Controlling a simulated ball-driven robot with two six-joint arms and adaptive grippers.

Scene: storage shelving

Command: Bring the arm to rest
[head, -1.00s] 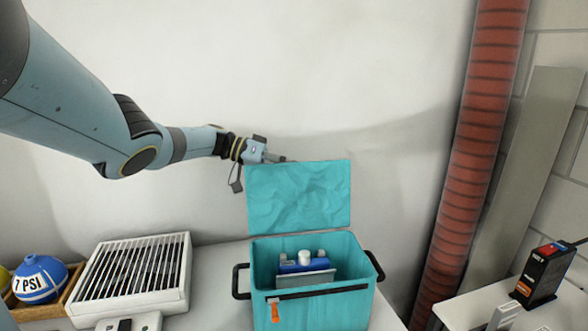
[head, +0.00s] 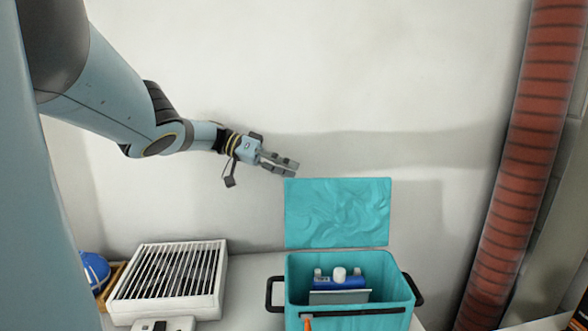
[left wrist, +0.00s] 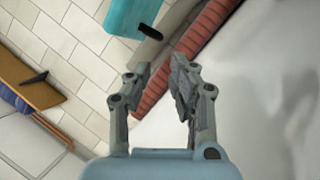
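My left arm reaches in from the upper left of the head view. Its left gripper (head: 291,167) is in the air in front of the white wall, just above the upper left corner of the raised teal lid (head: 338,213). In the left wrist view the two fingers (left wrist: 158,80) stand apart with nothing between them. My right gripper is in neither view.
Below the lid stands an open teal box (head: 300,268) with black side handles, holding a blue item with white caps (head: 340,276). A white slatted unit (head: 215,300) stands left of it. A red ribbed duct (head: 520,170) rises at right.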

